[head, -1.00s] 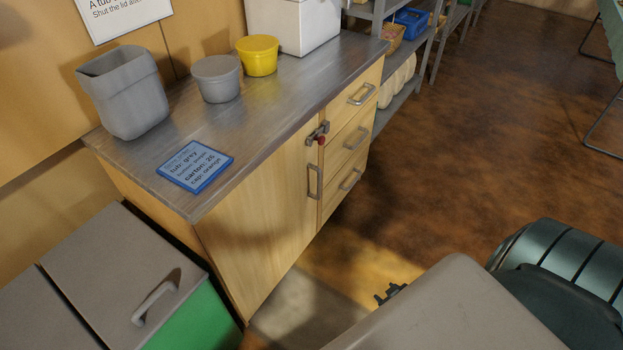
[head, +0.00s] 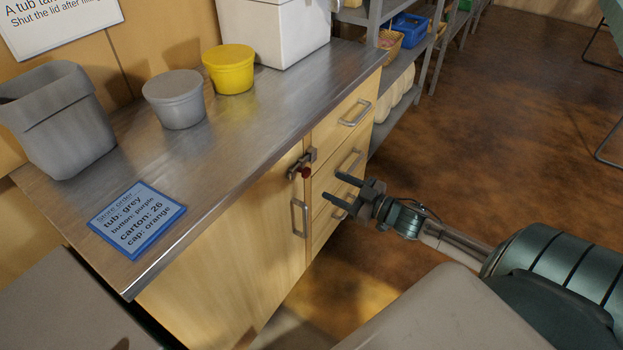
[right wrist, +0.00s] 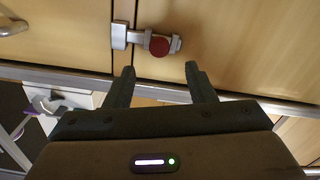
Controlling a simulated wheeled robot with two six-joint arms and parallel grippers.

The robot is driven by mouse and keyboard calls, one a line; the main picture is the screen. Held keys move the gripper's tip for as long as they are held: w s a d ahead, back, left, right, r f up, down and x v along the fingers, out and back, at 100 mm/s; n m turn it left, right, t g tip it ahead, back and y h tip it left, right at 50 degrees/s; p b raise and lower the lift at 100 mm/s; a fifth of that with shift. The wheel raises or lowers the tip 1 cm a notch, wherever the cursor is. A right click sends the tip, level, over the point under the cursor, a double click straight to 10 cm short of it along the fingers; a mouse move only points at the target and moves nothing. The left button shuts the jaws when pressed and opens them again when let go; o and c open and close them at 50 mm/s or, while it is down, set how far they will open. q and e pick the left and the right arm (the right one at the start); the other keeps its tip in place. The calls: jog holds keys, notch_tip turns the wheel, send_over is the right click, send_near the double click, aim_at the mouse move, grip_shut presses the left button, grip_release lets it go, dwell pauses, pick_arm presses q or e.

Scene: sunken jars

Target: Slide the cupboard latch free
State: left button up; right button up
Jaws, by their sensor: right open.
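The cupboard latch (head: 303,163) is a grey metal slide with a round red knob (head: 306,172), set high on the wooden front where the door meets the drawers. In the right wrist view the latch bar (right wrist: 119,36) spans the gap between the two panels, with the red knob (right wrist: 159,46) on it. The cupboard door (head: 240,235) is shut. My right gripper (head: 342,187) is open and empty, in front of the drawers, a little right of and below the latch, apart from it. In the right wrist view its fingers (right wrist: 160,82) point towards the knob. My left gripper is not in view.
The metal worktop (head: 240,110) holds a grey bin (head: 55,125), a grey tub (head: 175,98), a yellow tub (head: 230,70), a white box (head: 275,35) and a blue-framed order card (head: 137,218). The door handle (head: 299,218) sticks out below the latch. Brown floor (head: 490,130) at right is clear.

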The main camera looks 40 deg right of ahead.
aim_at(309, 174)
jog(key=p+x, duration=0.2)
jog(key=x, duration=0.5)
jog(key=shift+w+r, duration=0.1)
jog(key=shift+w+a+p, duration=0.25)
jog(key=shift+w+p, duration=0.05)
jog(key=shift+w, duration=0.35)
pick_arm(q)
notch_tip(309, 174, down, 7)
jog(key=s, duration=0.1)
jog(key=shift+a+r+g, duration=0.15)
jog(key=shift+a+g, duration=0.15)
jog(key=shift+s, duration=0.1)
pick_arm(e)
grip_shut()
